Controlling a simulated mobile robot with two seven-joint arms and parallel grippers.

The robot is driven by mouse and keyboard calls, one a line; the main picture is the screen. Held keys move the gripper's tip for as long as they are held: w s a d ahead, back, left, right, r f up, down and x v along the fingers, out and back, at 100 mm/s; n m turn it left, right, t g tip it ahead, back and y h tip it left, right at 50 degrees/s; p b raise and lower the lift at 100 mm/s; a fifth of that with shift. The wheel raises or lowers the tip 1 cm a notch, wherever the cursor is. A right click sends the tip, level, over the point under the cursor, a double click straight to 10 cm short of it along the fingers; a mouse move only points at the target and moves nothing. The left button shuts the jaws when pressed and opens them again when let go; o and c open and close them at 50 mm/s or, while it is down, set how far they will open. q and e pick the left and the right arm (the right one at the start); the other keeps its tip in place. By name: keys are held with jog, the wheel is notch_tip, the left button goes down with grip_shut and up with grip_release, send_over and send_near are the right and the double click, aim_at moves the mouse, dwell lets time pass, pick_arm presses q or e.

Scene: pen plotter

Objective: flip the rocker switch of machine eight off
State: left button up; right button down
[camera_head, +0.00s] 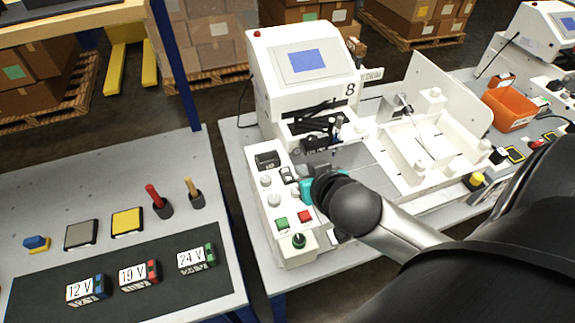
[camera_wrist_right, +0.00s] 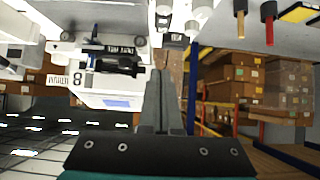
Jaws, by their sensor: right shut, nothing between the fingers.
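Machine eight (camera_head: 305,75) is a white plotter with a blue screen and the number 8 on its front; it also shows upside down in the wrist view (camera_wrist_right: 105,85). Its control panel (camera_head: 263,190) carries a dark display, round knobs, and green and red buttons. A small black-and-white part (camera_head: 287,174) beside the display looks like the rocker switch; its position cannot be read. My right gripper (camera_head: 303,172) is at the panel's right edge, close to that part. In the wrist view my right gripper (camera_wrist_right: 160,75) has its fingers together, empty. Contact cannot be told. My left gripper is not in view.
A left table holds voltage blocks (camera_head: 140,273), coloured pads (camera_head: 127,221) and upright red and wooden handles (camera_head: 155,196). An orange bin (camera_head: 508,107) is at right. A floor gap separates the tables.

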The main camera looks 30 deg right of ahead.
send_over(287, 171)
jog(key=s, duration=0.3)
jog(key=f, duration=0.5)
jog(key=shift+w+a+f+b, duration=0.2)
jog(key=shift+a+f+b, duration=0.15)
jog(key=shift+a, duration=0.05)
jog(key=shift+w+d+f, duration=0.1)
jog(key=shift+w+f, duration=0.05)
jog(key=shift+f, duration=0.45)
jog(key=shift+w+f, duration=0.1)
jog(key=shift+f, duration=0.5)
jog(key=shift+w+f, duration=0.1)
jog(key=shift+f, duration=0.75)
jog(key=shift+w+f, duration=0.2)
jog(key=shift+f, duration=0.05)
jog(key=shift+w+d, duration=0.1)
jog(key=shift+w+d+r, duration=0.15)
jog(key=shift+w+r, duration=0.1)
jog(key=shift+w, duration=0.4)
